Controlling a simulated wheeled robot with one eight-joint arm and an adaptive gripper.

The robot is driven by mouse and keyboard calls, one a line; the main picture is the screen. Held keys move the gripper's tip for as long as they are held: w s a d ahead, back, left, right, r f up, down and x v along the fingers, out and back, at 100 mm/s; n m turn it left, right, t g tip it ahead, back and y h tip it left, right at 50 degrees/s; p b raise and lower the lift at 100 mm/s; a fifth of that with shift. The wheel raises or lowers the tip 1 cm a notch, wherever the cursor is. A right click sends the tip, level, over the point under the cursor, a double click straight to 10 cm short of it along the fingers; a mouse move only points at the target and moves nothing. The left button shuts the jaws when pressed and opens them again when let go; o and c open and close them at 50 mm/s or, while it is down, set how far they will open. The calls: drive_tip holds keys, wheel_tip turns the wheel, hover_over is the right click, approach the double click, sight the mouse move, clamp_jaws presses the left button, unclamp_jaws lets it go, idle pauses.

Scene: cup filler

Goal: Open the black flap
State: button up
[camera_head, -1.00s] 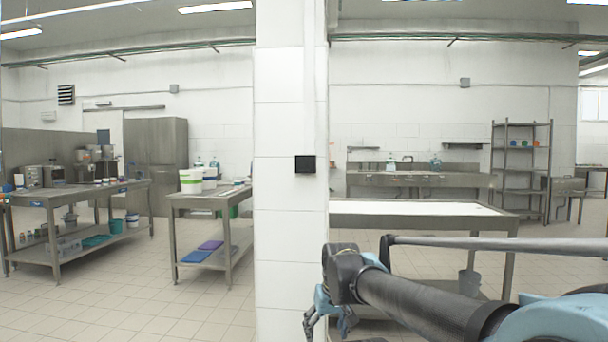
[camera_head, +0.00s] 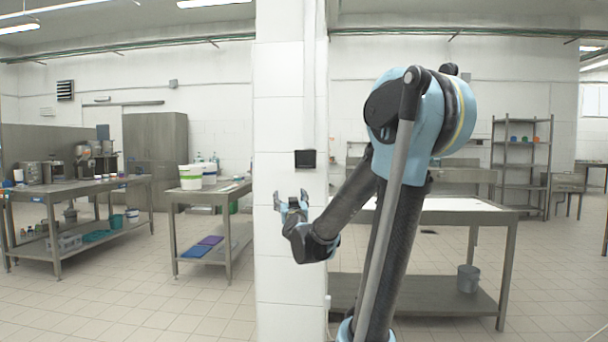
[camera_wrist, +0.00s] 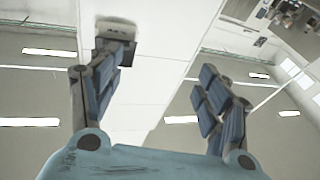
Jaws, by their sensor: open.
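The black flap (camera_head: 305,159) is a small dark square on the front of the white tiled pillar, and it looks shut. In the wrist view a pale box (camera_wrist: 118,27) with a dark part (camera_wrist: 127,54) sits on the pillar, partly hidden behind the left finger. My gripper (camera_head: 291,199) is just below the flap in the head view, fingers pointing up, apart from it in the picture. In the wrist view my gripper (camera_wrist: 162,62) has its fingers spread, with nothing between them.
The white pillar (camera_head: 278,110) stands directly in front. A steel table (camera_head: 470,217) is to the right, and a table with buckets (camera_head: 230,190) to the left. A grey bucket (camera_head: 468,278) stands on the right table's lower shelf. The tiled floor (camera_head: 130,300) at left is clear.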

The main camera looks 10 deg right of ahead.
drive_tip(key=w+d+r+m+t+h, duration=0.1)
drive_tip(key=w+d+r+m+h, duration=0.1)
drive_tip(key=d+m+h, duration=0.3)
drive_tip(key=n+h, duration=0.1)
approach(305, 159)
drive_tip(key=w, duration=0.2)
drive_tip(key=w+d, duration=0.1)
drive_tip(key=w, duration=0.2)
drive_tip(key=shift+w+d+f, duration=0.25)
drive_tip(key=shift+w+f, duration=0.1)
drive_tip(key=shift+f, duration=0.05)
drive_tip(key=c, duration=1.5)
drive_tip(key=shift+a, duration=0.1)
